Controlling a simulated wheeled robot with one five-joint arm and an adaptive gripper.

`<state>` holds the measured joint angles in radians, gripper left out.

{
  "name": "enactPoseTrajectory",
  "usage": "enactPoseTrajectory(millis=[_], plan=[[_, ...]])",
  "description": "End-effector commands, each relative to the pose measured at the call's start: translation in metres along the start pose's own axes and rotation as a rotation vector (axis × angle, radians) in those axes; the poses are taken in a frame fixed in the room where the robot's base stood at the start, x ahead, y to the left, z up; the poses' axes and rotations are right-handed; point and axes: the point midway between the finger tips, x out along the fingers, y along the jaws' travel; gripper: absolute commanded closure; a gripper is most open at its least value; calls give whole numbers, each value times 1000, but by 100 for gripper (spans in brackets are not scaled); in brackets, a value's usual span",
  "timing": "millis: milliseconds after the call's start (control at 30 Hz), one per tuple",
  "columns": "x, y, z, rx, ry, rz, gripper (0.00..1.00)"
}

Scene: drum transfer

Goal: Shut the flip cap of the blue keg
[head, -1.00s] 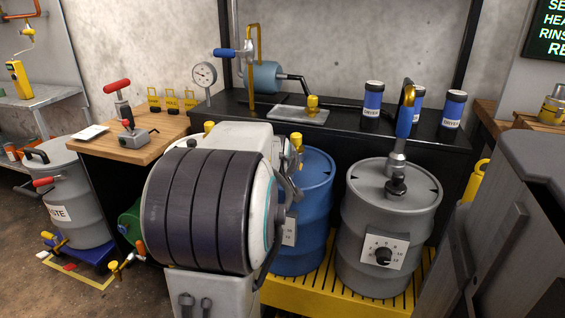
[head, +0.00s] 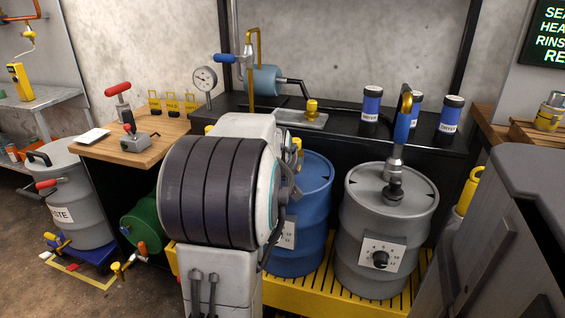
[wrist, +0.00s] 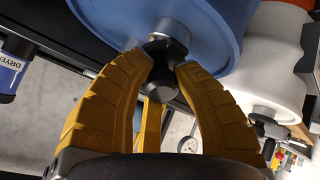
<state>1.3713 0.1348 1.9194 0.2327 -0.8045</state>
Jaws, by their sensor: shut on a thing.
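The blue keg (head: 312,200) stands on the yellow platform, partly hidden by my arm in the head view. In the wrist view its blue top (wrist: 105,25) fills the upper part, with a metal neck (wrist: 172,32) and a black cap piece (wrist: 160,70) on it. My gripper (wrist: 160,66) has its yellow fingertips closed on either side of this black piece. In the head view only a bit of yellow finger (head: 298,145) shows beside my arm. I cannot tell how far the cap is tilted.
A grey drum (head: 385,225) with a dial and a blue-handled fitting stands close right of the keg. A black bench (head: 345,130) with bottles is behind. A pale drum-like container (wrist: 262,60) shows beside the keg in the wrist view. A dark grey cabinet (head: 540,190) is at right.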

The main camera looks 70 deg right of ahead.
Motion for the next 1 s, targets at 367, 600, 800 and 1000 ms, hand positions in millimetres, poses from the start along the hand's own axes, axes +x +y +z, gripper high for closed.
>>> enactPoseTrajectory(millis=[367,600,800,1000], plan=[[2,-3,2,-2,-4,-6,59],[1,-2,1,-1,-2,-3,48],[-1,-1,0,-1,0,-1,48],[-21,-1,0,-1,1,0,48]])
